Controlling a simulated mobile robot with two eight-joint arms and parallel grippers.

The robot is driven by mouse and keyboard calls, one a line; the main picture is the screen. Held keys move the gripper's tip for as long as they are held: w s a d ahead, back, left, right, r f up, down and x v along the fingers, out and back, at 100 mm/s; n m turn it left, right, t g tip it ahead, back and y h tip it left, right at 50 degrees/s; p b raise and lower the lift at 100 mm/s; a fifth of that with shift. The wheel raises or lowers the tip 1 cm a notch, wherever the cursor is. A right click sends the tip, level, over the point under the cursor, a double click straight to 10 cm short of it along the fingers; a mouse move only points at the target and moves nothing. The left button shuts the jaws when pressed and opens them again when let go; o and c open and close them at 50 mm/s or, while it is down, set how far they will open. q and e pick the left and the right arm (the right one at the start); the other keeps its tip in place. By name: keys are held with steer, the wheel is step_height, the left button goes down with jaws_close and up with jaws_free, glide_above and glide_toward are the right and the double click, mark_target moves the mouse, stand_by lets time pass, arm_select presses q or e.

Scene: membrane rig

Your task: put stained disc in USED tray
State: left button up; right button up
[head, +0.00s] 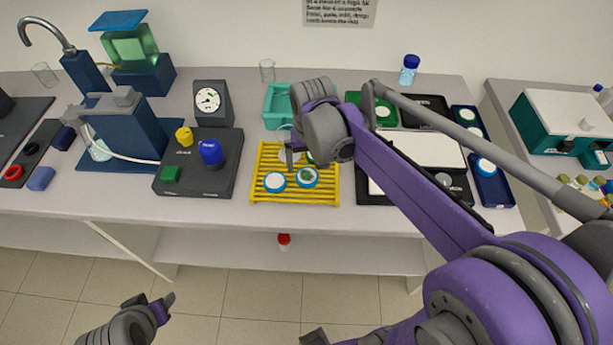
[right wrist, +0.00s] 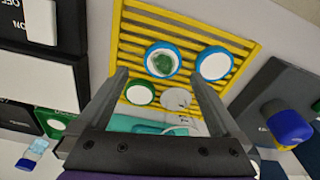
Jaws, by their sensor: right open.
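The stained disc (head: 307,177), white with a blue rim and a green blotch, lies on the yellow slatted rack (head: 258,196). It also shows in the right wrist view (right wrist: 163,61). A clean blue-rimmed disc (head: 274,182) lies beside it. A green-rimmed disc (right wrist: 140,93) and a pale grey disc (right wrist: 176,98) lie on the rack too. My right gripper (right wrist: 157,78) is open and empty above the rack, with the stained disc beyond its fingertips. My left gripper (head: 163,304) is low at the front left, away from the bench; its jaw gap is unclear. I cannot read which tray is USED.
A green tray (head: 390,122) and a teal tray (head: 271,121) stand behind the rack. The control box (head: 205,182) with a blue knob stands left of the rack. My right arm hides part of the bench.

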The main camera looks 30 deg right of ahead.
mark_target(307, 176)
steer(key=f, duration=0.4)
steer(key=shift+w+a+f, duration=0.1)
steer(key=shift+w+f, duration=0.2)
steer(key=shift+f, duration=0.1)
steer(key=shift+r, duration=0.15)
steer(key=c, duration=1.4)
